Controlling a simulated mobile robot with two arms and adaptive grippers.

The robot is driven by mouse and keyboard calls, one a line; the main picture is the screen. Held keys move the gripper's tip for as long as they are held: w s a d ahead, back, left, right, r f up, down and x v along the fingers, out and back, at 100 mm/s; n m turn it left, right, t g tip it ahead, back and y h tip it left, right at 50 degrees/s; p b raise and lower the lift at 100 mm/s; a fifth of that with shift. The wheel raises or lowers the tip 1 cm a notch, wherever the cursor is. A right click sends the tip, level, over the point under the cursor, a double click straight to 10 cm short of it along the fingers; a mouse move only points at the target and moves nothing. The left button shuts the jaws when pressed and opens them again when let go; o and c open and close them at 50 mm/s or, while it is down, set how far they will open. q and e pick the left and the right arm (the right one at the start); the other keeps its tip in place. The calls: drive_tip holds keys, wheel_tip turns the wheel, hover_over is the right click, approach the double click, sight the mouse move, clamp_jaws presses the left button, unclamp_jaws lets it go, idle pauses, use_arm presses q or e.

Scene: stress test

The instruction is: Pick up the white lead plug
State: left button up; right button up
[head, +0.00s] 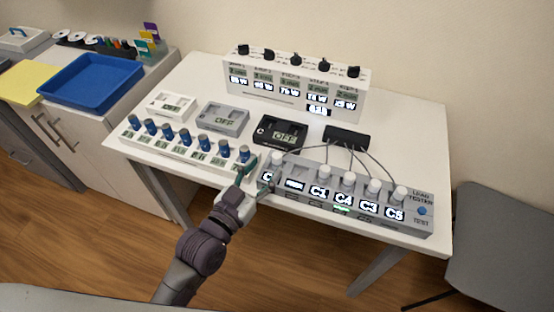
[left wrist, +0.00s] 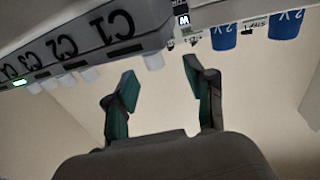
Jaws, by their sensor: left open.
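Several white lead plugs stand upright in a row on the grey lead tester, with the leftmost white plug (head: 278,159) at its left end. Thin dark leads run from plugs to a black box (head: 347,138). My left gripper (head: 256,176) is open and empty at the tester's front left corner, just left of and in front of the leftmost plug. In the left wrist view, the two green-padded fingers (left wrist: 161,74) stand apart, with one white plug (left wrist: 153,62) beyond the tips, seemingly not touched. Which plug is meant I cannot tell. My right gripper is out of view.
A white rack with blue-knobbed weights (head: 185,136) lies left of my gripper. Behind are small scales (head: 281,133) and a tall white panel with black knobs (head: 295,85). A blue tray (head: 92,80) sits on the left cabinet. A dark chair (head: 505,240) stands right.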

sight(274, 161)
use_arm(q)
drive_tip(key=x, duration=0.5)
drive_tip(key=shift+d+f, duration=0.25)
drive_tip(key=shift+d, duration=0.15)
clamp_jaws()
